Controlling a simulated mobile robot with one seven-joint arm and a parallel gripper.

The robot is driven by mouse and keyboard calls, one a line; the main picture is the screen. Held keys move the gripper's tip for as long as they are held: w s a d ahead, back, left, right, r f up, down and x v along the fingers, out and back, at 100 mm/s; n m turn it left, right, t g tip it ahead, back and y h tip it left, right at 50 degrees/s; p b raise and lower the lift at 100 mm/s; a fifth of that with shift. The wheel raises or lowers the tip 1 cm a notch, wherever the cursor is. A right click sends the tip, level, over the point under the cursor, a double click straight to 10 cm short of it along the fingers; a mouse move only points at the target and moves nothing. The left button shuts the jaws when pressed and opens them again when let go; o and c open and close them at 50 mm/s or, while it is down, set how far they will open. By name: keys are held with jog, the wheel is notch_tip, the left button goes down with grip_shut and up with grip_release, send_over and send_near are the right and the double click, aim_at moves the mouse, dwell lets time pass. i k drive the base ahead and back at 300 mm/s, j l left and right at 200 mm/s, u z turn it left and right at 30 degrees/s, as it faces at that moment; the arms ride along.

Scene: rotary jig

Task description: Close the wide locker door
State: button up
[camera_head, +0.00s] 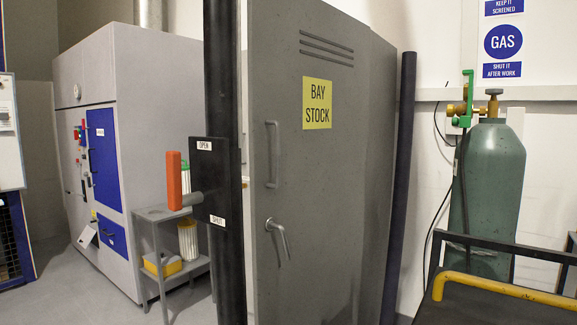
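A tall grey locker door (325,190) with a yellow "BAY STOCK" label (317,103) and vent slots near its top fills the middle of the head view. A vertical bar handle (272,155) and a lever handle (279,238) sit near its left edge. A narrow grey panel (381,130) shows beyond its right side. A dark post covers the area left of the door, so I cannot tell how far it stands open. The locker's inside is not visible. My gripper is not in view.
The dark post (224,70) in front carries a black "OPEN/SHUT" plate (215,182) with an orange handle (174,180). A dark pole (399,185) stands right of the locker. A gas cylinder (486,185) and a yellow-railed cart (510,290) are at right. A shelf (160,215) stands left.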

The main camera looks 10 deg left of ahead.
aim_at(308, 61)
jog(key=i+j+z, duration=0.1)
jog(key=j+z, duration=0.25)
jog(key=j, duration=0.6)
jog(key=i+j+z, duration=0.15)
jog(key=z, duration=0.15)
jog(key=k+l+z, duration=0.15)
jog(key=k+l, duration=0.2)
jog(key=i+j+u, duration=0.2)
jog(key=i+j, duration=0.25)
jog(key=j, duration=0.1)
